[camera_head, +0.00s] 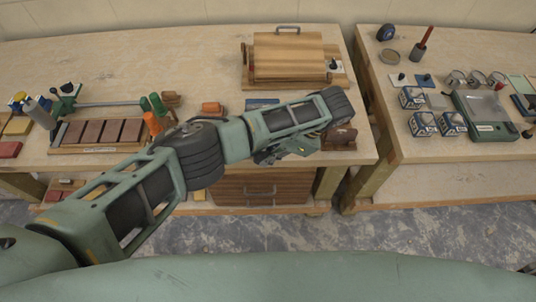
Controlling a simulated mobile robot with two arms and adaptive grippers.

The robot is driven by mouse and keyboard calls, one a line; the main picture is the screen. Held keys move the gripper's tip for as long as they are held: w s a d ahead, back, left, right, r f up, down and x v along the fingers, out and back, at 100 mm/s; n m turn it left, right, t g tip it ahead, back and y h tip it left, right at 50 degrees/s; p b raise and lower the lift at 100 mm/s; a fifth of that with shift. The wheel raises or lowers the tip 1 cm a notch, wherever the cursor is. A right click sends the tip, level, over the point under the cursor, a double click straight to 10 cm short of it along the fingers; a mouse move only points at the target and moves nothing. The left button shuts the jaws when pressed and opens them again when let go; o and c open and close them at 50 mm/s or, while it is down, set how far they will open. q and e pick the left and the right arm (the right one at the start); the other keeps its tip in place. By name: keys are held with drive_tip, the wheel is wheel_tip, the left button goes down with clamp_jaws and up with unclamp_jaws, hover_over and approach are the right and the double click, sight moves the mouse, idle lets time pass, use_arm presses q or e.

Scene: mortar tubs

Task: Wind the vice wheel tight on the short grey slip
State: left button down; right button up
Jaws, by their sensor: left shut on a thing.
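My left gripper (272,155) is at the front edge of the left bench, partly hidden under its own wrist and arm. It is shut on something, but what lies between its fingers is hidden. A dark brown wooden piece (341,138) at the bench's front edge, just right of the gripper, may be part of the vice; I cannot tell. I cannot make out the vice wheel or the short grey slip; my arm covers much of this spot. My right gripper is not in view.
The right bench (440,170) carries several tins and a grey-green scale (485,112). The left bench's back middle is clear.

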use_arm(q)
drive_tip(key=shift+s+f, duration=0.1)
drive_tip(key=c, duration=1.7)
unclamp_jaws()
drive_tip(key=shift+o, duration=0.2)
drive_tip(key=shift+r, duration=0.4)
wheel_tip(320, 180, up, 9)
drive_tip(key=shift+r, duration=0.15)
